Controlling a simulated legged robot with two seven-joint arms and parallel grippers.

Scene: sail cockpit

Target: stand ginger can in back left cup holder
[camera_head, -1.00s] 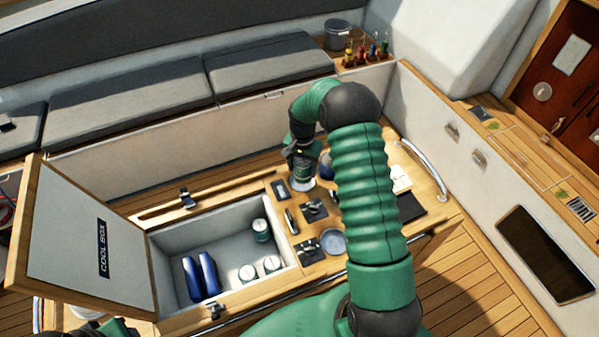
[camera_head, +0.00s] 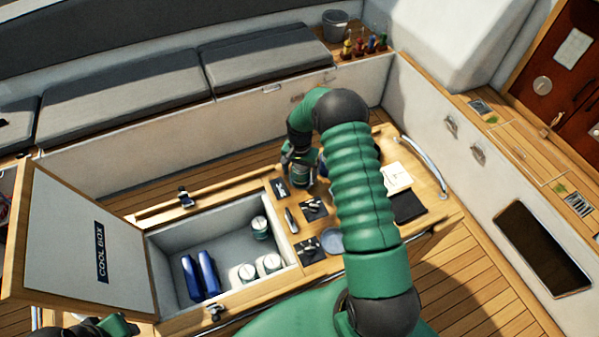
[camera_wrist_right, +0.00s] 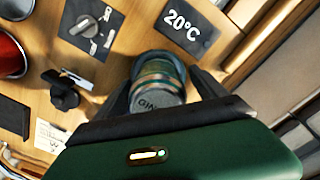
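The ginger can (camera_wrist_right: 158,88), with "GIN" readable on its top, is upright between the fingers of my right gripper (camera_wrist_right: 165,80) in the right wrist view. The fingers stand on either side of it and look spread, with a small gap at the right. In the head view the can (camera_head: 299,173) is at the table's back left corner, under my right gripper (camera_head: 299,158). It seems to stand in the back left cup holder, whose rim is mostly hidden. My left gripper (camera_head: 108,328) is at the bottom left edge; its fingers are unclear.
The open cool box (camera_head: 180,237) holds several cans and blue packs; its lid (camera_head: 75,245) is raised at left. A round holder (camera_head: 332,241) is at the table front. A "20°C" panel (camera_wrist_right: 186,27) and a red round thing (camera_wrist_right: 10,55) are near the can.

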